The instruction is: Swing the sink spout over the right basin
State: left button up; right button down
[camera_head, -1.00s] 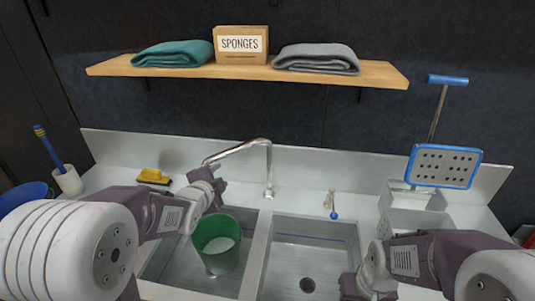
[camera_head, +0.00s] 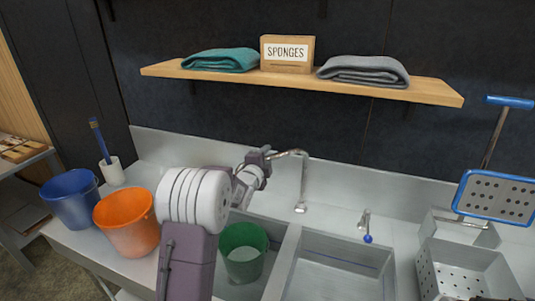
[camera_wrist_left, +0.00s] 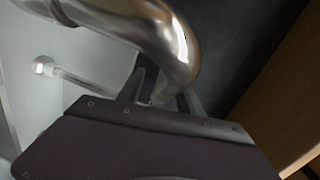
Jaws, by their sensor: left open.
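The metal sink spout (camera_head: 303,180) rises from its base behind the divider between the basins and bends left at the top. My left gripper (camera_head: 264,155) is at the spout's left part and hides its end. In the left wrist view the spout's shiny bend (camera_wrist_left: 165,35) is very close, and its lower part runs down by the open fingers (camera_wrist_left: 165,98); I cannot tell whether they touch it. The right basin (camera_head: 335,278) is empty in the part I see. The left basin (camera_head: 285,250) holds a green bucket (camera_head: 243,252). My right gripper is not in view.
A lever with a blue knob (camera_head: 367,238) stands behind the right basin. A wooden shelf (camera_head: 430,90) hangs above. Orange (camera_head: 127,222) and blue (camera_head: 70,198) buckets stand at left. A perforated blue-framed skimmer (camera_head: 497,196) and metal baskets (camera_head: 465,275) are at right.

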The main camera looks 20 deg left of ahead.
pick_arm(q)
jog(key=shift+w, duration=0.4)
grip_shut()
dwell(1.2)
